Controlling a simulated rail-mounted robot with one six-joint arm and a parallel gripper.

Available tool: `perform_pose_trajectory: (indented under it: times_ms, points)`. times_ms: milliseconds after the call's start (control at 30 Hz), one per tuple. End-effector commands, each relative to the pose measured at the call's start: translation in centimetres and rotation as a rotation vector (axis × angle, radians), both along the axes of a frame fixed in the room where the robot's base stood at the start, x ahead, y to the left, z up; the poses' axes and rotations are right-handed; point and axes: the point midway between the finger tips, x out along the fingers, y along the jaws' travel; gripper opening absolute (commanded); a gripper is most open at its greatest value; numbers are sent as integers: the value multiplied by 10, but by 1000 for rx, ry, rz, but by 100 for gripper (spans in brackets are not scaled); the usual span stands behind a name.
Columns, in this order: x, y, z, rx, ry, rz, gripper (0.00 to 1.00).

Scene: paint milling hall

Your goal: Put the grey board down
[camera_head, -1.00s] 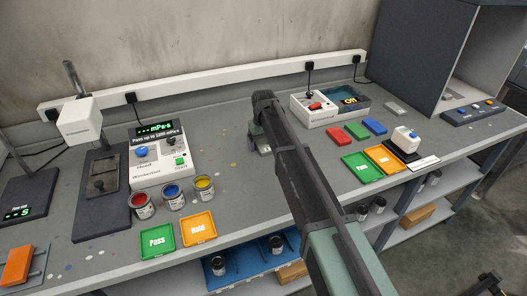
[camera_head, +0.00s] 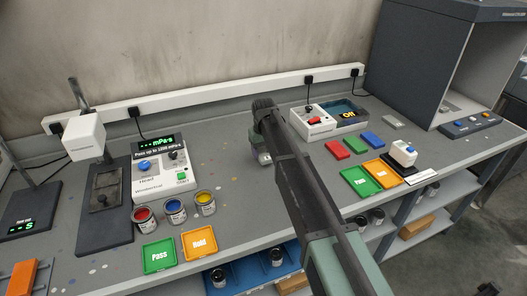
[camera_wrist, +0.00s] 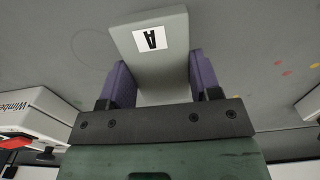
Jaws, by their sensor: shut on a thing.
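The grey board (camera_wrist: 165,72) is a light grey slab with a white label bearing a black letter A. In the wrist view it sits between the two purple fingers of my gripper (camera_wrist: 162,80), which is shut on it. In the head view my gripper (camera_head: 264,150) is over the middle of the grey bench, between the viscometer and the white box with the red switch. There my arm hides most of the gripper, and only a small light part of the board shows. I cannot tell whether the board touches the bench.
The viscometer (camera_head: 160,172), paint cans (camera_head: 176,211), green Pass tray (camera_head: 158,256) and orange Hold tray (camera_head: 199,244) are to the left. A white switch box (camera_head: 312,122), coloured blocks (camera_head: 356,142) and more trays (camera_head: 360,181) are to the right. Bare bench (camera_head: 235,165) surrounds the gripper.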

Motion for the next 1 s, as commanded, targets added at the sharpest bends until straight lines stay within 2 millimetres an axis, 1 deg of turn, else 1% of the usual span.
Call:
perform_pose_trajectory:
  times_ms: [33, 67, 167, 200, 300, 400, 500, 633, 700, 767, 867, 900, 1000]
  points:
    - [0, 0, 23, 0, 0, 0, 30]
    - [0, 0, 32, 0, 0, 0, 30]
    - [0, 0, 68, 0, 0, 0, 30]
    - [0, 0, 84, 0, 0, 0, 30]
    - [0, 0, 121, 0, 0, 0, 30]
    - [0, 0, 150, 0, 0, 0, 30]
    - [0, 0, 168, 0, 0, 0, 30]
    - [0, 0, 176, 0, 0, 0, 30]
    - [0, 0, 175, 0, 0, 0, 30]
    - [0, 0, 170, 0, 0, 0, 30]
    - [0, 0, 149, 0, 0, 0, 30]
    - [0, 0, 138, 0, 0, 0, 30]
    - [0, 0, 113, 0, 0, 0, 30]
